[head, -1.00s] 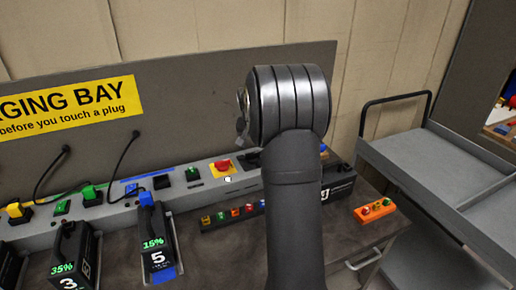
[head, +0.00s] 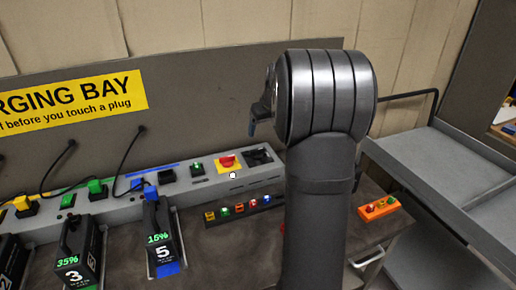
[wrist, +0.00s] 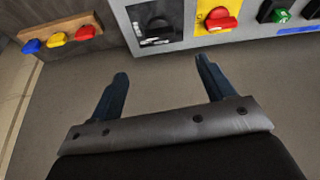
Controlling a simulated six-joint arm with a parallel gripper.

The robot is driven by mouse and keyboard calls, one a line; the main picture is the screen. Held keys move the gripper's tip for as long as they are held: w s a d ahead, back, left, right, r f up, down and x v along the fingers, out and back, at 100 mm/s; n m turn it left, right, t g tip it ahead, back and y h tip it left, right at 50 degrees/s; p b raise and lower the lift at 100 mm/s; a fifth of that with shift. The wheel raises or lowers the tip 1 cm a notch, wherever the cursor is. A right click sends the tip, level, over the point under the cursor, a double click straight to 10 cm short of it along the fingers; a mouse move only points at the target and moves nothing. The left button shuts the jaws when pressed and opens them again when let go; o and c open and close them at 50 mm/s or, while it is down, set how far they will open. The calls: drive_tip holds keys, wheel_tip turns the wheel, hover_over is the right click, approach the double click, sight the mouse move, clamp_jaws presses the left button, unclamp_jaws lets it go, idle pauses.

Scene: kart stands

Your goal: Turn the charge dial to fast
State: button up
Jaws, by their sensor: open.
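A black dial panel with white markings (head: 258,157) sits at the right end of the grey charging strip (head: 110,205). It also shows in the wrist view (wrist: 155,22), at the top, with a dark knob; its setting is too small to read. Beside it is a red rotary knob on a yellow plate (head: 227,162), also in the wrist view (wrist: 221,18). My gripper (wrist: 162,70) is open and empty, its two dark blue fingers apart and short of the strip. In the head view only a bit of the gripper shows left of my arm's large grey joint.
Battery packs, among them number 3 (head: 76,253) and number 5 (head: 163,243), stand before the strip. A low bar of coloured buttons (head: 240,207) and an orange block with knobs (head: 379,208) lie on the bench. A grey cart (head: 440,165) stands right.

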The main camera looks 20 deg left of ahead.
sight(257, 150)
drive_tip(key=x, duration=1.2)
drive_tip(key=shift+f, duration=0.1)
drive_tip(key=c, duration=1)
